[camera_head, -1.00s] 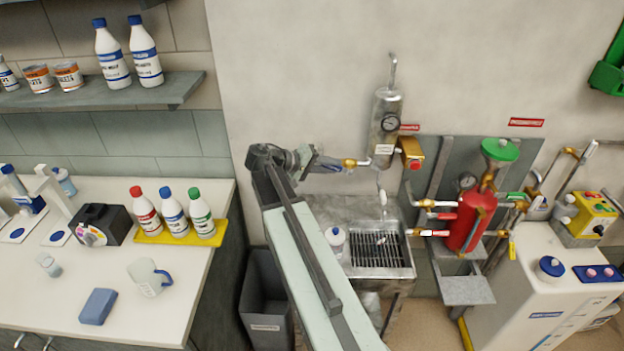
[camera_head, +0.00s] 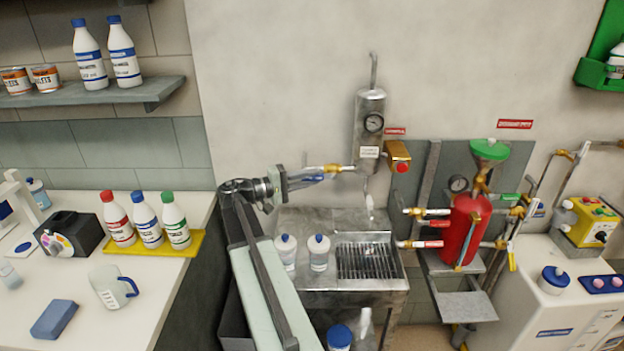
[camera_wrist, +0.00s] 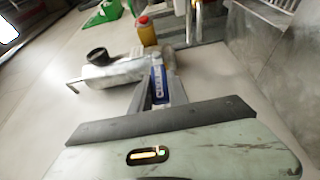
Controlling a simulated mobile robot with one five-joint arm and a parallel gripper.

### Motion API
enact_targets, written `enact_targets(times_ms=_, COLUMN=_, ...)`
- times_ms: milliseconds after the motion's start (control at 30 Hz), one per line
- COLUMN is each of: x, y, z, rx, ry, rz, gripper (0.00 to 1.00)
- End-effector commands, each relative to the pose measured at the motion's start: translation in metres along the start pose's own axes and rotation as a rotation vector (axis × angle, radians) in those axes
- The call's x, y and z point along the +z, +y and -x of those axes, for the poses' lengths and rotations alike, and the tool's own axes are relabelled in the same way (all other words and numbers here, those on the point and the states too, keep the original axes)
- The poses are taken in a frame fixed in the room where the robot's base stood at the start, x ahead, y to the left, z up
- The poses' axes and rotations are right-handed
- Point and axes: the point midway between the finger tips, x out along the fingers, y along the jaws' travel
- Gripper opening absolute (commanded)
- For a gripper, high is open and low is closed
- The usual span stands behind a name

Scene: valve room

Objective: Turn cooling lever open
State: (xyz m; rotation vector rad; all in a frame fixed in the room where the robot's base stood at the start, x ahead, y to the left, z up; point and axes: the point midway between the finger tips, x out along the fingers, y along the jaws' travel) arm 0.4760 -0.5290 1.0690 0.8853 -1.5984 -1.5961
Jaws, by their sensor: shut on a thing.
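A blue lever (camera_head: 312,178) is at the brass valve (camera_head: 326,169) on the short pipe left of the steel cylinder. My gripper (camera_head: 300,181) comes from the left and is shut on the blue lever, which its fingers partly hide. In the wrist view the lever's blue, white-lettered surface (camera_wrist: 158,84) shows between the fingers of my gripper (camera_wrist: 158,95). The lettering is too blurred to read. The lever's exact angle is hard to tell.
The steel cylinder (camera_head: 368,135) with a gauge hangs over a steel sink (camera_head: 395,275). Two white bottles stand by the sink, close to my arm. A red tank (camera_head: 467,232) with pipes stands right. A counter (camera_head: 175,275) with bottles is left.

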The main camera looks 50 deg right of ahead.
Motion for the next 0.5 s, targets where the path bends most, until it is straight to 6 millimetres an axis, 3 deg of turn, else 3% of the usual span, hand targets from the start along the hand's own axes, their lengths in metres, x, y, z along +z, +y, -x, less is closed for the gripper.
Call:
enact_targets(times_ms=233, x=-0.001, y=0.0, z=-0.005, rx=-0.001, ry=-0.001, rz=0.001, gripper=0.0)
enact_targets(times_ms=267, x=-0.001, y=0.0, z=-0.006, rx=-0.001, ry=-0.002, rz=0.001, gripper=0.24)
enact_targets(times_ms=333, x=-0.001, y=0.0, z=-0.007, rx=-0.001, ry=-0.005, rz=0.001, gripper=0.43)
enact_targets(times_ms=500, x=0.001, y=0.0, z=-0.01, rx=0.0, ry=-0.01, rz=0.0, gripper=0.43)
